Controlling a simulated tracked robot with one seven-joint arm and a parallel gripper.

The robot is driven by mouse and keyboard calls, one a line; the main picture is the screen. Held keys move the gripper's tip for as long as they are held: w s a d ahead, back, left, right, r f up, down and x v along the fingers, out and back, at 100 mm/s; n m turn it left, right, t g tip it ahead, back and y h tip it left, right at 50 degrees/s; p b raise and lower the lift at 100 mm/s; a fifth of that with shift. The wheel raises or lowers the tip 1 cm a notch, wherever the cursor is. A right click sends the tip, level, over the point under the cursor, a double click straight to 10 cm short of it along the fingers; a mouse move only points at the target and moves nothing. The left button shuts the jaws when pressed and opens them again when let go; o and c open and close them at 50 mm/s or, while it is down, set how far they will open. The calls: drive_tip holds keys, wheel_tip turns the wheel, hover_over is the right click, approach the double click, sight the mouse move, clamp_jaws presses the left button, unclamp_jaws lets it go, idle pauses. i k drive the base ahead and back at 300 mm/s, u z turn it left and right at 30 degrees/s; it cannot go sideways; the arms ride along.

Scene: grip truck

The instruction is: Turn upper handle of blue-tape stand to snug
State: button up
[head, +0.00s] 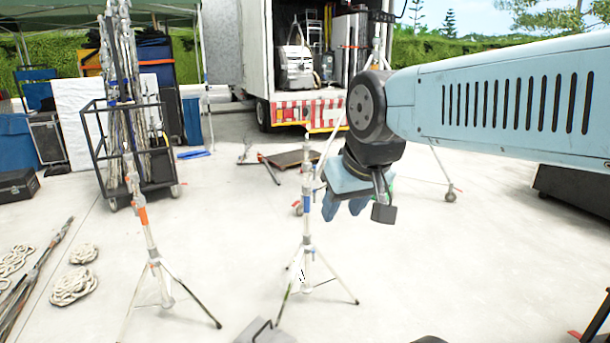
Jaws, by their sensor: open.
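The blue-tape stand (307,225) stands upright on spread tripod legs in the middle of the head view, with a band of blue tape on its pole. Pale collars show on its pole above and below the tape. The upper handle is too small to tell apart there. My gripper (343,208) points downward with its fingers apart and nothing seen between them. In the picture it is just right of the pole, near the height of the blue tape. I cannot tell its depth from the stand, and no contact is visible.
An orange-tape stand (142,216) stands to the left. Behind it is a wheeled cart (118,180) of poles. Coiled ropes (74,285) lie at the left, and a truck (300,108) is parked behind. A low dolly (292,159) sits beyond the stand.

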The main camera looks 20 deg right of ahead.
sight(314, 170)
drive_tip(key=z, duration=1.4)
drive_tip(key=i, duration=0.1)
drive_tip(key=u, duration=2.9)
drive_tip(key=k, duration=1.25)
drive_tip(key=z, duration=1.5)
drive_tip(key=i, duration=1.6)
drive_tip(key=u, duration=0.05)
